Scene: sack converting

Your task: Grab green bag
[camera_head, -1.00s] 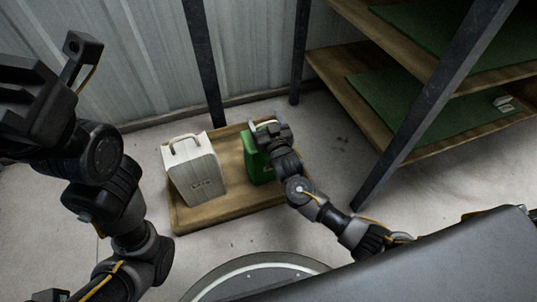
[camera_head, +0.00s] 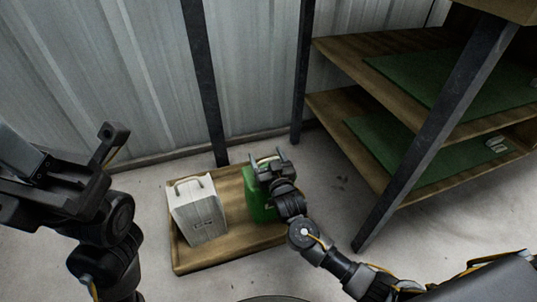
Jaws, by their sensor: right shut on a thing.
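The green bag (camera_head: 252,200) stands at the right of a low wooden tray (camera_head: 215,258) on the floor. My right gripper (camera_head: 267,165) is at the top of the green bag and shut on it, likely at its handle. The gripper and wrist hide the bag's upper right part and most of the grip. I cannot tell whether the bag's base touches the tray. My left gripper (camera_head: 72,163) is at the left edge of the picture, empty, its fingers apart, far from the bag.
A white bag (camera_head: 199,212) with a handle stands on the tray, left of the green one. A shelf unit (camera_head: 395,95) with green mats and dark posts rises at the right. A corrugated metal wall (camera_head: 120,80) closes the back. Grey floor surrounds the tray.

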